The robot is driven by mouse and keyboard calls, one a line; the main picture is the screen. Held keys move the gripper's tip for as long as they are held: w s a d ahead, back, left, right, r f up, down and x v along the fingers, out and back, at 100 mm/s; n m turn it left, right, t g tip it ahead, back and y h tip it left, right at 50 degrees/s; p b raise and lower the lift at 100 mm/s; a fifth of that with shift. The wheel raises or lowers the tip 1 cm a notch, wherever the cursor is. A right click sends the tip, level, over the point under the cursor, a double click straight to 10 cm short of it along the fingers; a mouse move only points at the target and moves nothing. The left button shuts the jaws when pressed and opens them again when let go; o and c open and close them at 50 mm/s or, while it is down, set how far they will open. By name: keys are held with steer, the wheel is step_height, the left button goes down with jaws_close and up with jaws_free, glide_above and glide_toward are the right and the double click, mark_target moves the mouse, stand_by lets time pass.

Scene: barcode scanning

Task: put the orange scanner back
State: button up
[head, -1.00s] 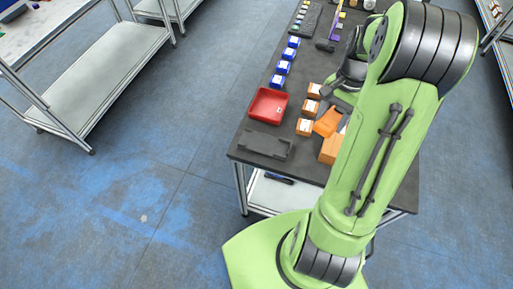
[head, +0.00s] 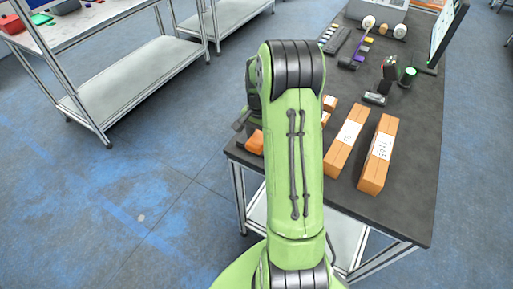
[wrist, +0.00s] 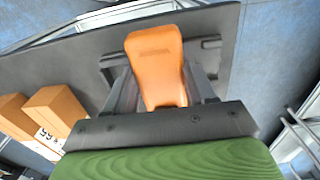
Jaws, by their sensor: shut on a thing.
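The orange scanner (wrist: 157,62) is between the two dark fingers of my gripper (wrist: 160,88) in the wrist view, and the gripper is shut on it. A dark slotted holder (wrist: 207,52) lies flat on the table behind the scanner, showing on both sides of it. I cannot tell whether the scanner touches the holder. In the head view a bit of the orange scanner (head: 255,142) shows left of my green arm, over the table's front left corner. My arm hides most of the gripper and the holder there.
Two long brown cartons (head: 345,142) (head: 378,155) lie right of my arm on the dark table (head: 410,205). A hand scanner on a stand (head: 388,72) and a monitor (head: 447,32) are farther back. A grey shelf rack (head: 135,75) stands left, with open floor between.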

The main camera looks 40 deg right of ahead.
steer(key=shift+f+b, duration=0.35)
steer(key=shift+f, duration=2.05)
steer(key=o, duration=0.9)
steer(key=shift+o, duration=0.2)
